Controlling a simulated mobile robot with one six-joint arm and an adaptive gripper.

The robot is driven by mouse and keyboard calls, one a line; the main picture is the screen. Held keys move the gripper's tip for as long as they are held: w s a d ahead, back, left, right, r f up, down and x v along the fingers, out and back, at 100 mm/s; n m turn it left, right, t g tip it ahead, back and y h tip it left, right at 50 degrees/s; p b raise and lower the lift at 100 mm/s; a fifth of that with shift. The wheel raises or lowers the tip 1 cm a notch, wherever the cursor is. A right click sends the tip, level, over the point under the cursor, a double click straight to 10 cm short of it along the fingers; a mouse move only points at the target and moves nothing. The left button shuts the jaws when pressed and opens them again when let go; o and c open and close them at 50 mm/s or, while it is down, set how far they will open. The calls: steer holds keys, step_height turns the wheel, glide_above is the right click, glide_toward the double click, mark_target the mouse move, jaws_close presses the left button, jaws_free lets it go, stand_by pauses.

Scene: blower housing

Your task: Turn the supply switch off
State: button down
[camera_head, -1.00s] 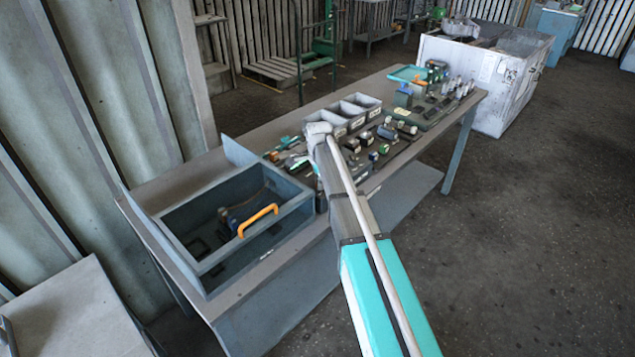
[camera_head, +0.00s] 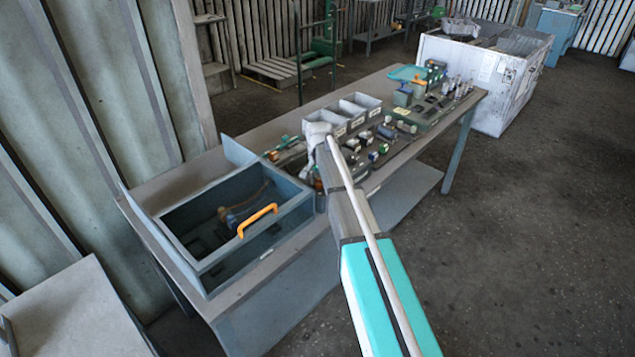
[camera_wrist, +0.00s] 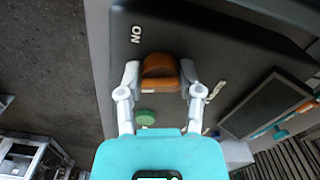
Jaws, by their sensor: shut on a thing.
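The supply switch shows in the wrist view as an orange-brown rotary knob (camera_wrist: 160,70) on a dark grey panel (camera_wrist: 215,45). A white "ON" label (camera_wrist: 136,34) is printed beside it, toward the top left. A second white marking (camera_wrist: 215,91) lies to the knob's right, too slanted to read surely. My gripper (camera_wrist: 160,76) has a pale finger on each side of the knob and is shut on it. Which mark the knob points at is unclear.
A green button (camera_wrist: 146,117) and a dark screen (camera_wrist: 266,103) are near the knob. In the head view, the bench (camera_head: 240,137) holds a blue-grey open box (camera_head: 262,253) with an orange handle (camera_head: 258,220), grey bins (camera_head: 352,109) and several small parts. Floor at right is clear.

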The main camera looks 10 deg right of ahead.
steer(key=n, duration=0.5)
steer(key=shift+s+d+n, duration=0.1)
steer(key=shift+s+n, duration=0.15)
steer(key=shift+n, duration=0.05)
stand_by(0.4)
steer(key=shift+c, duration=1.3)
jaws_free()
steer(key=shift+w, duration=0.1)
